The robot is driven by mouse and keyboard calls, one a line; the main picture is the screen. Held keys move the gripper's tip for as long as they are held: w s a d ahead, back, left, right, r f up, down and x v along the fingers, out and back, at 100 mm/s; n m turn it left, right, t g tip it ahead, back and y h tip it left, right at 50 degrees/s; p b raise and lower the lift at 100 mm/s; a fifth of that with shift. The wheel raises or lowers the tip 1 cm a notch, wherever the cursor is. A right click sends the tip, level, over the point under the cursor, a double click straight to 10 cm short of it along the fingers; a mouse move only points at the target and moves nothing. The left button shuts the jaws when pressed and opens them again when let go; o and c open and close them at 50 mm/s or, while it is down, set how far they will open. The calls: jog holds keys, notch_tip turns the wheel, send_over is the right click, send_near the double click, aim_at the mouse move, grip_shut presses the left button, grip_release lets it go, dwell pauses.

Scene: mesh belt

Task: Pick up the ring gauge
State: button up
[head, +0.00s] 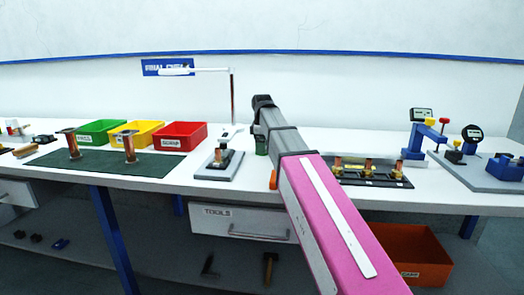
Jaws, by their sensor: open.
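I cannot make out a ring gauge for certain; the small parts on the bench are too small to tell apart. My arm reaches from the lower right toward the back of the bench, and its dark upper end stands in front of the wall. My gripper's fingers do not show. The arm hides a strip of the bench between the grey fixture plate (209,174) and the black tray (347,179).
Green (96,139), yellow (151,138) and red (194,141) bins stand behind a dark green mat (105,168) bearing two copper-coloured parts. Blue gauge stands (413,143) are at right. An orange bin (400,250) sits below the white bench (170,184).

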jog(key=shift+f, duration=0.1)
jog(key=c, duration=1.1)
